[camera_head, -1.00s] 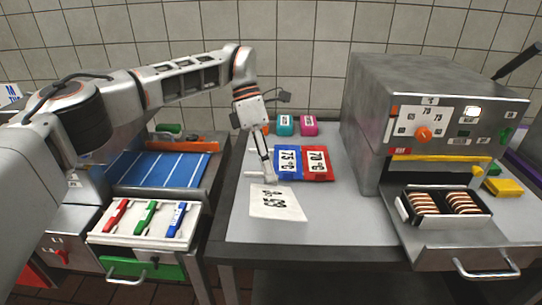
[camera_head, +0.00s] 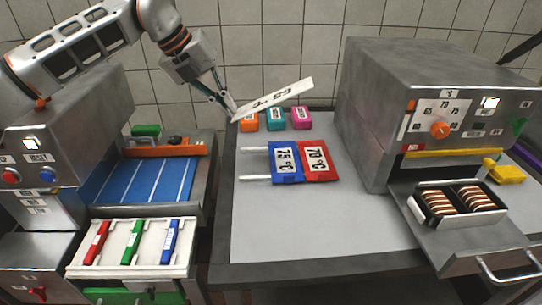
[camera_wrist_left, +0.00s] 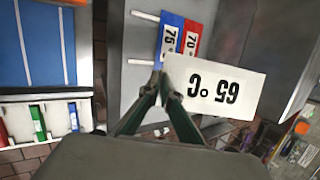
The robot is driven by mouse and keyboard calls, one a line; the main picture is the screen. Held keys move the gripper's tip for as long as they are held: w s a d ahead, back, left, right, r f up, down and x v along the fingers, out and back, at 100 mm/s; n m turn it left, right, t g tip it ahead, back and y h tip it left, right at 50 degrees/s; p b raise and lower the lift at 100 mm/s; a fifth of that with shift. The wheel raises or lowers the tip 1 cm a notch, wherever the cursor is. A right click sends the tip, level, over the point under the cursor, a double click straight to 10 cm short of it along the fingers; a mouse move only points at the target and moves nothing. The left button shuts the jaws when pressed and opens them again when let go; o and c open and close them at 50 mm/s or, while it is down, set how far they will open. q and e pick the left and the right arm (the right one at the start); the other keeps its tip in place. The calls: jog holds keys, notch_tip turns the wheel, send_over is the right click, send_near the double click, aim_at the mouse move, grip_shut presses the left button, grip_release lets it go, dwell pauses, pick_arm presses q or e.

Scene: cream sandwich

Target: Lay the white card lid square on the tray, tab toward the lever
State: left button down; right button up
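My left gripper (camera_head: 232,108) is shut on one end of the white card lid (camera_head: 274,97), marked 65°C. It holds the card tilted above the back of the grey table. In the left wrist view, the card (camera_wrist_left: 212,88) extends right from my fingertips (camera_wrist_left: 164,88), its lettering upside down. I cannot make out a tab. The dark tray (camera_head: 459,222) holds two rows of brown-and-cream sandwiches and sits on the pulled-out shelf of the metal machine at the right, far from the card.
Blue 75°C (camera_head: 285,163) and red 70°C (camera_head: 319,161) cards lie on the table (camera_head: 300,225) beside white rods. Orange, teal and pink blocks stand behind. The metal machine (camera_head: 420,95) rises beside the tray. The table's front is clear. A white bin (camera_head: 132,262) holds coloured pieces at left.

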pick_arm(q)
jog(key=shift+n, duration=0.4)
jog(key=f, duration=1.9)
jog(key=shift+w+a+f, duration=0.25)
jog(key=shift+w+a, duration=0.1)
jog(key=shift+f, duration=0.4)
jog(key=shift+f, duration=0.1)
jog(key=c, duration=2.3)
grip_release()
